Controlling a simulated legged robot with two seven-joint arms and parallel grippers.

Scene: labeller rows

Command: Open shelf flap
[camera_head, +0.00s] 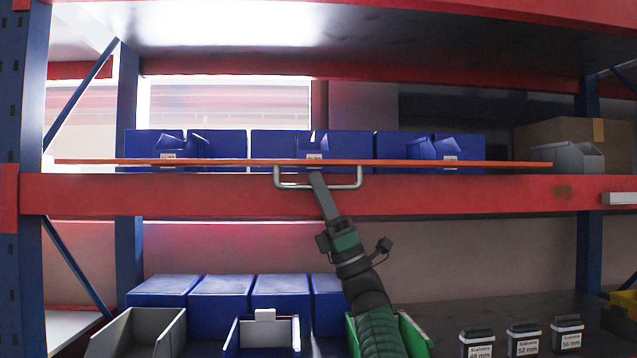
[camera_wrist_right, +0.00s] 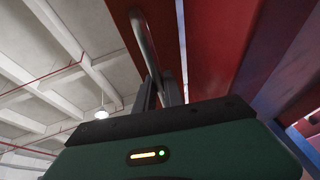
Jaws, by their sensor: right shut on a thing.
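The shelf flap (camera_head: 420,163) is a thin orange-red panel in the head view. I see it almost edge-on, as a long narrow strip in front of the upper shelf, with blue bins showing above it. Its metal bar handle (camera_head: 347,184) hangs at the middle, just below the strip. My right gripper (camera_head: 318,181) reaches up from below and is shut on the handle. In the right wrist view the handle (camera_wrist_right: 146,42) runs up from between my right fingers (camera_wrist_right: 162,92), beside a red panel surface. My left gripper is not in view.
A red shelf beam (camera_head: 180,195) runs right below the flap. Blue bins (camera_head: 275,145) and a cardboard box (camera_head: 560,131) stand behind it. The lower shelf holds blue bins (camera_head: 220,285), a grey bin (camera_head: 140,330), a green bin (camera_head: 412,335) and small labelled containers (camera_head: 523,340).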

